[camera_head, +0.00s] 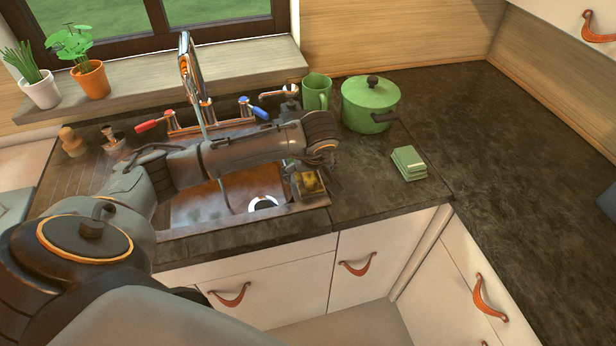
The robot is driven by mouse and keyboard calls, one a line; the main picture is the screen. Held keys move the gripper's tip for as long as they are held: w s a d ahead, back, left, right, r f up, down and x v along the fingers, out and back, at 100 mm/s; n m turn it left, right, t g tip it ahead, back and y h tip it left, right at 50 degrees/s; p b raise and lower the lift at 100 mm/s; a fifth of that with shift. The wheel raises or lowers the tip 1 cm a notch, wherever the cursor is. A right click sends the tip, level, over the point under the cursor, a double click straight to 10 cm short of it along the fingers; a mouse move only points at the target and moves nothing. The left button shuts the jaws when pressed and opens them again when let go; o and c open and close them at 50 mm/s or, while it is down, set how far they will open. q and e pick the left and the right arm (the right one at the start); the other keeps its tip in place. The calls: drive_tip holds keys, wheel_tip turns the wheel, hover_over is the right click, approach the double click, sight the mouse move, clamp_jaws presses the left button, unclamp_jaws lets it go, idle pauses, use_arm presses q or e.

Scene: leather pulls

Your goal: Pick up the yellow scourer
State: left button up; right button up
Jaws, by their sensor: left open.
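The yellow scourer (309,181) is a small yellow block at the right edge of the sink. My left gripper (308,188) is over it, pointing down, with its fingers around or very close to it. The left gripper is open. The fingers and wrist hide part of the scourer, and I cannot tell whether they touch it. My right gripper is not in view.
The sink (190,212) lies under my left arm, with a tap (190,75) behind. A green mug (317,92), a green pot (370,103) and a green stack (408,163) stand to the right. The right counter (500,160) is mostly clear.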

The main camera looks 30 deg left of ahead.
sight(310, 175)
use_arm(q)
drive_tip(key=c, duration=1.3)
drive_tip(key=shift+c, duration=0.2)
drive_tip(key=shift+r+b, duration=0.15)
drive_tip(key=shift+b, duration=0.25)
drive_tip(key=shift+d+r+b, duration=0.15)
drive_tip(key=shift+r+b, duration=0.15)
drive_tip(key=r, duration=0.2)
drive_tip(key=r+b, duration=0.1)
drive_tip(key=r, duration=0.1)
drive_tip(key=r+b, duration=0.1)
drive_tip(key=r, duration=0.1)
drive_tip(key=shift+s+d, duration=0.3)
drive_tip(key=s+d+b, duration=0.1)
drive_tip(key=s+d, duration=1.1)
drive_tip(key=d, duration=0.2)
drive_tip(key=shift+s+d, duration=0.15)
drive_tip(key=shift+r, duration=0.1)
